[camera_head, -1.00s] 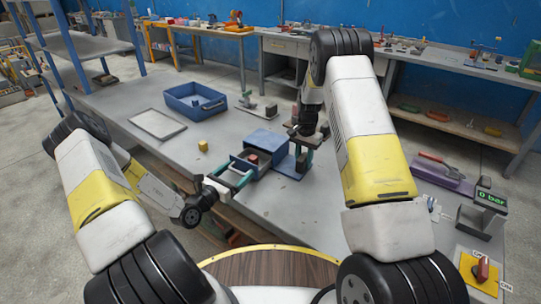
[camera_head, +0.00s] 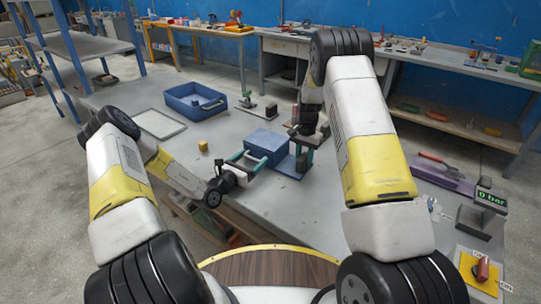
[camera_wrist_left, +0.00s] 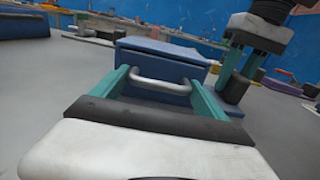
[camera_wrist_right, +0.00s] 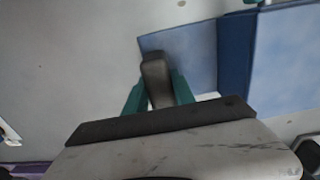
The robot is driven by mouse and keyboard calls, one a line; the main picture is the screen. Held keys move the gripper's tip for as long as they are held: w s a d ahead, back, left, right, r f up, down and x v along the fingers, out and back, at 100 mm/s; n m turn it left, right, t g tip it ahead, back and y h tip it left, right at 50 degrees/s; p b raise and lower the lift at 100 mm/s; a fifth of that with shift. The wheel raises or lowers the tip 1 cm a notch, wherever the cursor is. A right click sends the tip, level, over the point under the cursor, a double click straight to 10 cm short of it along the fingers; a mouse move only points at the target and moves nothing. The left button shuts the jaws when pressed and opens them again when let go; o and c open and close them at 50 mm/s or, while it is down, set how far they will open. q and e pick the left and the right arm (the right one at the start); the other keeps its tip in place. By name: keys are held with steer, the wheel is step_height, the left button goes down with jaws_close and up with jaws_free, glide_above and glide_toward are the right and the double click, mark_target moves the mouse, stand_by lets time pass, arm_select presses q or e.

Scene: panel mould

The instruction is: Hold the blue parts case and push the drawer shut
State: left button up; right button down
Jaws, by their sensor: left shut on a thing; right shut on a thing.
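The blue parts case (camera_head: 267,143) stands on the grey bench, its drawer front (camera_wrist_left: 155,88) flush or nearly flush with the body. The drawer's pale bar handle (camera_wrist_left: 160,85) sits between the teal fingers of my left gripper (camera_head: 245,161), which is shut on it at the case's front. My right gripper (camera_head: 303,150) is shut from above on a dark upright grip post (camera_wrist_right: 156,78) on the case's blue base plate (camera_head: 288,168), beside the case body. The drawer's inside is hidden.
A blue open bin (camera_head: 195,102), a pale tray (camera_head: 160,124) and a small yellow block (camera_head: 203,146) lie further left on the bench. Bench in front of the case is clear.

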arm_select(q)
steer(key=o, duration=1.4)
steer(key=shift+w+a, duration=0.1)
steer(key=shift+a, duration=0.1)
arm_select(e)
steer(key=shift+s, duration=0.1)
arm_select(q)
steer(key=shift+d, duration=0.1)
steer(key=v, duration=1.2)
arm_select(e)
steer(key=c, duration=1)
jaws_free()
steer(key=shift+o, duration=0.2)
